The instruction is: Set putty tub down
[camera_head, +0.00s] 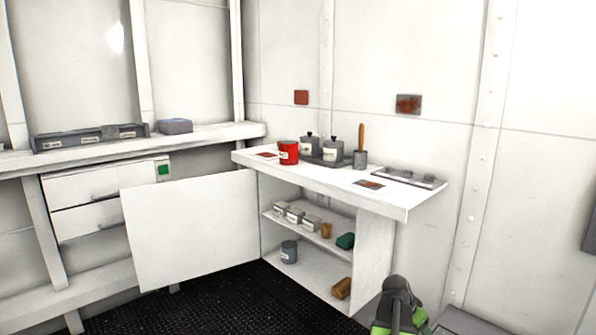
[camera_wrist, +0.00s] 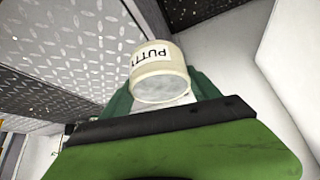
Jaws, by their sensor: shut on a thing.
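The putty tub (camera_wrist: 158,76) is a cream-white round tub with a label reading PUTTY, upside down in the wrist view. My gripper (camera_wrist: 163,97) is shut on it, with green jaws on both sides of the tub. The tub's far end points away from the wrist. I cannot tell how far it is from any surface. In the head view only a green and grey part of my arm shows at the bottom edge, and the tub does not show there.
A white counter (camera_head: 328,181) holds a red tin (camera_head: 288,152), grey canisters (camera_head: 333,151) and a brush pot (camera_head: 360,159). Its shelves below hold boxes and jars. An open white door (camera_head: 190,232) stands at left. Grey tread plate (camera_wrist: 75,45) shows in the wrist view.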

